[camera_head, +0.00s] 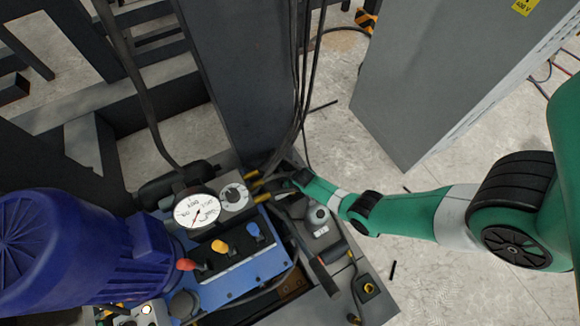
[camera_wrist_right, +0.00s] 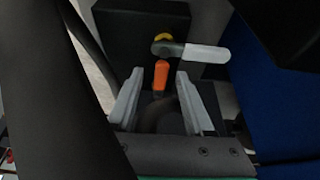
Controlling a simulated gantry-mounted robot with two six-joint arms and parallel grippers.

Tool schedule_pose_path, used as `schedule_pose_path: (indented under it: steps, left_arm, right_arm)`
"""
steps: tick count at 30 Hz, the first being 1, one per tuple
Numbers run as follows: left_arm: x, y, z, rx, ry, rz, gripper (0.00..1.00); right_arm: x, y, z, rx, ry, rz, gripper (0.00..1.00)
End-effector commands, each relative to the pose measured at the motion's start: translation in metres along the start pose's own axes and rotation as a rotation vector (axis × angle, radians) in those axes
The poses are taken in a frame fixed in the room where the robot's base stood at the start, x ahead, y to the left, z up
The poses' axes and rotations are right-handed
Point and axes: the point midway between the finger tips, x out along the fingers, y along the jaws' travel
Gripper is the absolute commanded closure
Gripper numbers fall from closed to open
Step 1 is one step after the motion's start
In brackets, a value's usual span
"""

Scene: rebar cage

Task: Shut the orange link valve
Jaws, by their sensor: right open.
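In the right wrist view, an orange handle (camera_wrist_right: 161,77) stands between the two grey fingers of my right gripper (camera_wrist_right: 160,88). The fingers are open, with a visible gap on each side of the handle. The handle's upper end meets a grey pivot, from which a pale grey lever (camera_wrist_right: 205,53) extends to the right. A yellow piece (camera_wrist_right: 163,37) shows just above the pivot. In the head view, my green right arm reaches in from the right to the pipes beside the gauges; its fingertips and the orange handle cannot be made out there. My left gripper is out of view.
Left of the arm are a white dial gauge (camera_head: 197,211), a blue block (camera_head: 243,272) with red, yellow and blue levers, and a blue motor (camera_head: 85,250). Dark hoses (camera_head: 306,80) hang beside a dark column (camera_head: 238,70). A grey cabinet (camera_head: 425,80) stands behind.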

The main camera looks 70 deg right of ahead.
Motion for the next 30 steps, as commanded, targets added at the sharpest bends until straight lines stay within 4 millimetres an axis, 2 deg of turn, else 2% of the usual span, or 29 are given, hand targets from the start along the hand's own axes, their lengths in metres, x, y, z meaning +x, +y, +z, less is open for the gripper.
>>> schedule_pose_path:
  steps: [1,3,12,21,30]
  left_arm:
    - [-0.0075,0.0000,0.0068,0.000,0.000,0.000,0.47]
    - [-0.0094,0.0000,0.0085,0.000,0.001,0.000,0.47]
    - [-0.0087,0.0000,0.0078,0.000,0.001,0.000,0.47]
    - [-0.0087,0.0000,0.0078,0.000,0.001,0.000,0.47]
    - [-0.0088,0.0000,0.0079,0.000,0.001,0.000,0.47]
  right_arm:
    - [0.0102,-0.0001,0.0009,0.000,0.001,0.000,0.47]
    - [0.0132,-0.0002,-0.0001,0.000,0.002,-0.001,0.47]
    - [0.0129,-0.0002,-0.0010,-0.001,0.001,-0.001,0.47]
    - [0.0129,-0.0003,-0.0010,-0.001,0.001,-0.001,1.00]
    - [0.0129,-0.0003,-0.0008,-0.001,0.001,-0.001,1.00]
